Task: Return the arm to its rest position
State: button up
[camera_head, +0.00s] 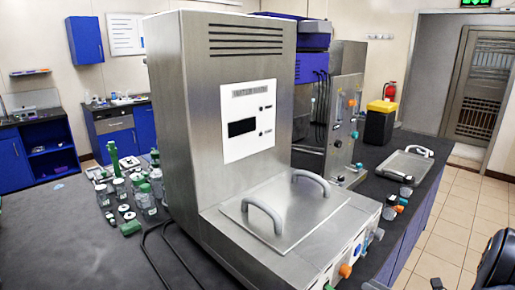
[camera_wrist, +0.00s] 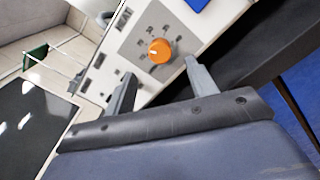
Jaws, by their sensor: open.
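My gripper (camera_wrist: 163,85) shows in the wrist view with its two grey fingers spread apart and nothing between them. Beyond the fingertips is a pale control panel (camera_wrist: 128,50) with an orange knob (camera_wrist: 160,50), slanted in the picture. The knob appears apart from both fingers. I cannot make out my gripper in the head view.
A second bioreactor (camera_head: 343,110) stands behind the first. Bottles (camera_head: 148,200) crowd the bench at left. A grey tray (camera_head: 405,166) and a yellow-lidded black bin (camera_head: 380,124) are at right. The tiled floor (camera_head: 455,220) at right looks mostly clear.

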aim_at(349, 274)
jog(key=x, duration=0.7)
jog(key=shift+w+a+f, duration=0.1)
jog(key=shift+f, duration=0.15)
jog(key=n+b, duration=0.2)
jog(key=n, duration=0.1)
jog(key=n+b, duration=0.5)
jog(key=shift+n+b, duration=0.3)
jog(key=s+d, duration=0.5)
jog(key=s, duration=0.4)
jog(key=shift+r+b, duration=0.25)
jog(key=shift+b, duration=0.05)
